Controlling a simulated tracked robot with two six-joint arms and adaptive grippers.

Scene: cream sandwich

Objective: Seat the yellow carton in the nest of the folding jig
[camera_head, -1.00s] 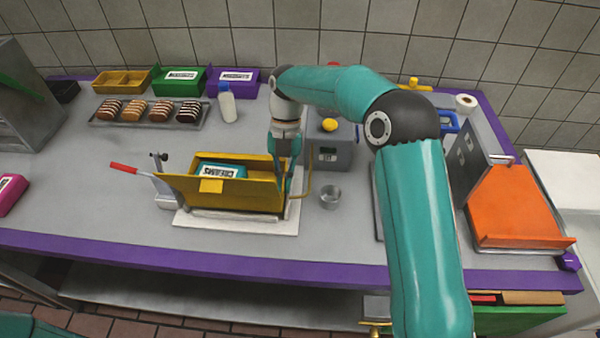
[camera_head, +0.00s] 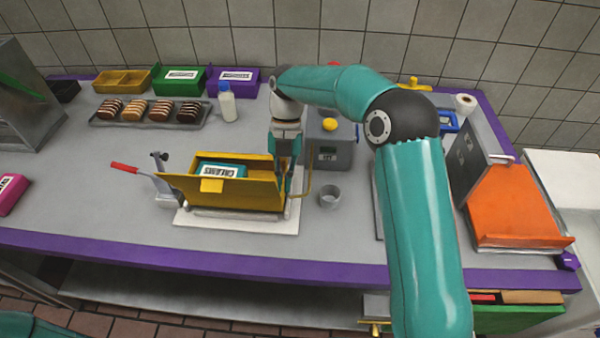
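The yellow carton (camera_head: 235,196) stands open on the folding jig's pale base plate (camera_head: 262,226), in the middle of the counter. A flap spreads out to its left, and a teal pack labelled CREAMS (camera_head: 222,170) lies inside. The jig has a red-handled lever (camera_head: 124,167) at its left and a thin yellow bent rod (camera_head: 304,191) at its right. My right gripper (camera_head: 287,178) points down at the carton's right end. Its fingertips are partly hidden by the carton wall, so its grip cannot be told. The carton hides how it meets the nest. My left gripper is not in view.
Behind are a tray of striped cakes (camera_head: 102,122), a white bottle (camera_head: 227,104) and yellow, green and purple boxes. A grey machine (camera_head: 328,138) stands close behind my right gripper. A small metal cup (camera_head: 330,196) is right of the jig.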

